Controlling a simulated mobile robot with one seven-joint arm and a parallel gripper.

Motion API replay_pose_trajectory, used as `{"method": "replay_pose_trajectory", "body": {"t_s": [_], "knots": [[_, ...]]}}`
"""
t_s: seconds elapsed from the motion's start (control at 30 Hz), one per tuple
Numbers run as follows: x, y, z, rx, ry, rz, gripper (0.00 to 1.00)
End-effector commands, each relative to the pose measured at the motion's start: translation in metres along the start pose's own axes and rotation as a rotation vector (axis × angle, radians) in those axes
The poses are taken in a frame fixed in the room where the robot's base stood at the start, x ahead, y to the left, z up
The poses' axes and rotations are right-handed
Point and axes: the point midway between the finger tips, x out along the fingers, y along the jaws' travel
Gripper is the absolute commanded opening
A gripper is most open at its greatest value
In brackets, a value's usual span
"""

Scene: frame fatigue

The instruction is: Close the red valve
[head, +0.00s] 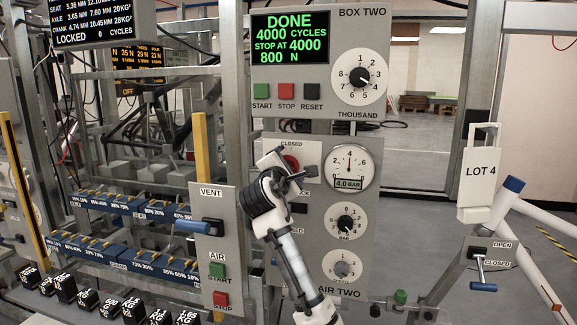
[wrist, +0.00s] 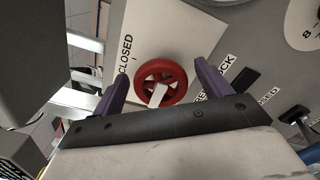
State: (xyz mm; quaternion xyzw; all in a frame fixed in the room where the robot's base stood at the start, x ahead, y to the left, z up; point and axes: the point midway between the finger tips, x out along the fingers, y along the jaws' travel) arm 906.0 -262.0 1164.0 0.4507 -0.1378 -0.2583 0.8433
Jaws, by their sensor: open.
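The red valve is a spoked handwheel (wrist: 161,64) on a pale plate. In the wrist view a white strip lies across its lower part, and the word CLOSED and a small tick are printed beside it. In the head view the red valve (head: 291,160) shows only in part under the CLOSED label, with my gripper in front of it. My gripper (head: 288,178) is open. In the wrist view its purple fingers (wrist: 155,82) stand on either side of the wheel, with gaps visible at both sides. I cannot tell how deep the fingertips reach.
The AIR TWO panel (head: 321,245) carries a gauge (head: 348,166) reading 4.0 BAR and dials right of my gripper. BOX TWO (head: 273,71) above shows DONE, 4000 cycles. A VENT lever (head: 196,226) juts out at left. A blue-handled lever (head: 483,287) is at lower right.

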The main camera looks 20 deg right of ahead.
Motion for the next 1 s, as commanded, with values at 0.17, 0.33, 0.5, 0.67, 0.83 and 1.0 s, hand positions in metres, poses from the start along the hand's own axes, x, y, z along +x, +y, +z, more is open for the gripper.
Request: {"method": "replay_pose_trajectory", "body": {"t_s": [0.17, 0.33, 0.5, 0.67, 0.83, 1.0], "knots": [[-0.0002, 0.0, 0.0, 0.0, 0.0, 0.0, 0.72], [-0.0003, 0.0, 0.0001, 0.0, 0.0, 0.0, 0.5], [-0.0004, -0.0001, 0.0001, 0.0, 0.0, 0.0, 0.33], [-0.0004, -0.0002, -0.0001, 0.011, 0.0, 0.0, 0.33], [-0.0004, -0.0006, -0.0002, 0.064, 0.0, -0.001, 0.33], [-0.0005, -0.0008, -0.001, 0.17, 0.002, 0.0, 0.33]]}}
